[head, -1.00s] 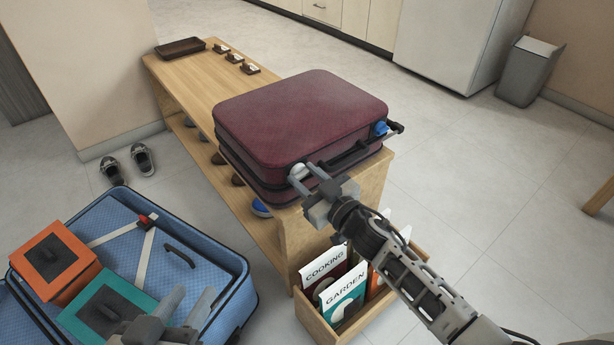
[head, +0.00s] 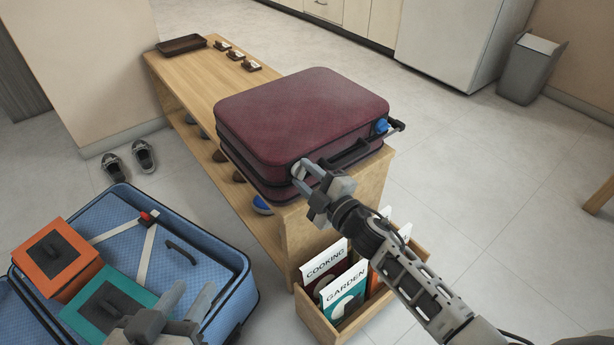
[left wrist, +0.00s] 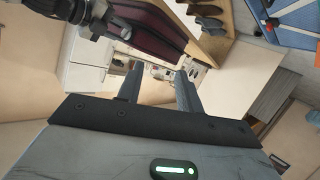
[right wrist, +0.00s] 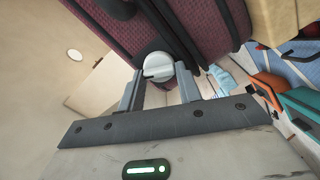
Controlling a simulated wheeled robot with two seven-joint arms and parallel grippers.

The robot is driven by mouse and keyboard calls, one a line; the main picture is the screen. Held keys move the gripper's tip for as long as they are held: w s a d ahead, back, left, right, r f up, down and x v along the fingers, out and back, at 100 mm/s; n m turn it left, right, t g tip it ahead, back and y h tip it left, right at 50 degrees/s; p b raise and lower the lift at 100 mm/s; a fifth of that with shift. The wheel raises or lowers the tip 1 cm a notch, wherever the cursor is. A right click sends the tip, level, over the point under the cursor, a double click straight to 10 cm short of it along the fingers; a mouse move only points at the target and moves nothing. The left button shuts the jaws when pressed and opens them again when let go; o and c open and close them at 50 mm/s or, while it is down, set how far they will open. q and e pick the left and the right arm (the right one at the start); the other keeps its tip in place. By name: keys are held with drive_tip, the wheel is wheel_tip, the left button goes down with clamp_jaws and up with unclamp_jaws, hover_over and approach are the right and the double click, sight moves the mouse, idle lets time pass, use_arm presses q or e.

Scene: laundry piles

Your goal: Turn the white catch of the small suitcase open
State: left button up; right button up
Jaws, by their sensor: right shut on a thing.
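The small maroon suitcase (head: 300,115) lies flat on the wooden bench, its handle side facing me. Its white catch (right wrist: 158,67) is a round knob on the near corner, mostly covered by my gripper in the head view. My right gripper (head: 308,170) is shut on the white catch, with one finger on each side of it in the right wrist view. A blue catch (head: 381,126) sits on the suitcase's other front corner. My left gripper (head: 190,297) is open and empty above the blue suitcase. The left wrist view shows its fingers apart (left wrist: 158,88).
The wooden bench (head: 190,85) holds a brown tray (head: 183,44) and small labelled items behind the suitcase. A box of books (head: 350,310) stands below the right arm. An open blue suitcase (head: 215,265) with orange and teal boxes lies at left.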

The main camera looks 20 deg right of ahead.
drive_tip(key=n, duration=0.2)
drive_tip(key=shift+f+n, duration=0.1)
drive_tip(key=shift+n, duration=0.2)
drive_tip(key=shift+n+b, duration=0.3)
drive_tip(key=shift+n, duration=0.4)
use_arm(q)
drive_tip(key=shift+s+d+r, duration=0.15)
drive_tip(key=shift+s+r, duration=0.1)
drive_tip(key=shift+r, duration=0.05)
use_arm(e)
drive_tip(key=shift+n, duration=0.6)
use_arm(q)
drive_tip(key=shift+w+r, duration=0.1)
drive_tip(key=shift+w, duration=0.05)
use_arm(e)
drive_tip(key=o, duration=1)
